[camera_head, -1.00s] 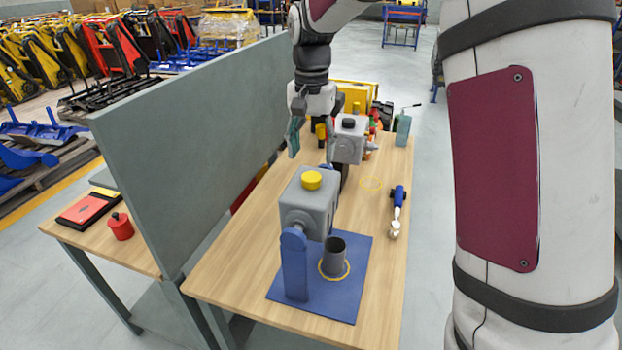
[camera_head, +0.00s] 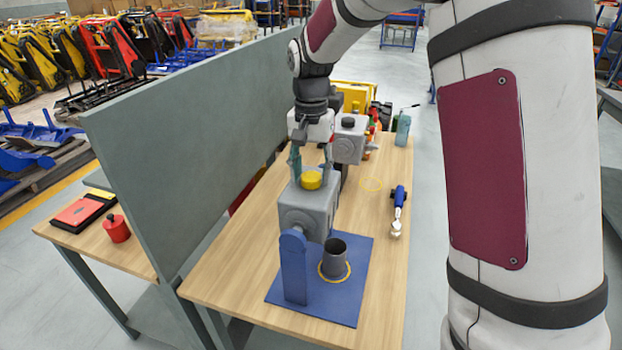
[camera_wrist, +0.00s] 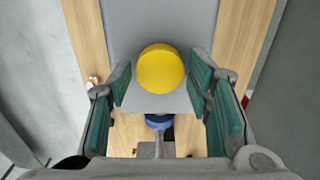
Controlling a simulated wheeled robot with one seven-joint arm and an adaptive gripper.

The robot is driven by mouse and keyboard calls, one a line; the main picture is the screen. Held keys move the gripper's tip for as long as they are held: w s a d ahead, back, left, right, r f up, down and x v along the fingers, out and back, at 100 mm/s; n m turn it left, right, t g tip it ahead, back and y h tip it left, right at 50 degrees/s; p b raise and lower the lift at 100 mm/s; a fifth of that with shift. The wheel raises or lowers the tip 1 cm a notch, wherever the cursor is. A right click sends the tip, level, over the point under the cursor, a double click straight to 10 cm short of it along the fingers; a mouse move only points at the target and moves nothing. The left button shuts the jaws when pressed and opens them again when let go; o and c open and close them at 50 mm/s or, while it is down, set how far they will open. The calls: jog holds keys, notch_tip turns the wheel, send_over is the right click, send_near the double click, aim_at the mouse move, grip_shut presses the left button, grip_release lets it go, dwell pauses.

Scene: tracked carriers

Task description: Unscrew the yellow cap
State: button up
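The yellow cap (camera_head: 311,180) sits on top of a grey box-shaped housing (camera_head: 306,210), which is mounted on a blue stand (camera_head: 294,268). In the wrist view the cap (camera_wrist: 160,69) is round and lies ahead of my fingers, near the middle. My gripper (camera_head: 311,168) is open, pointing down just above and behind the cap. In the wrist view its green finger pads (camera_wrist: 163,105) are spread wide to either side, with the cap between and beyond their tips. I see no contact with the cap.
A dark grey cup (camera_head: 335,258) stands on the blue base plate. A second grey housing with a black cap (camera_head: 348,123) stands behind. A blue-handled tool (camera_head: 398,208) lies at right. A grey partition (camera_head: 180,150) runs along the left table edge.

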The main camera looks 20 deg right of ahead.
jog(key=c, duration=0.3)
jog(key=n+p, duration=0.1)
jog(key=n, duration=0.5)
jog(key=shift+c, duration=0.3)
jog(key=n, duration=0.3)
jog(key=shift+a+n+p, duration=0.1)
jog(key=shift+n+p, duration=0.25)
jog(key=shift+n, duration=0.05)
jog(key=n+p, duration=0.1)
jog(key=n, duration=0.4)
jog(key=n+p, duration=0.1)
jog(key=n, duration=0.3)
jog(key=shift+n, duration=0.4)
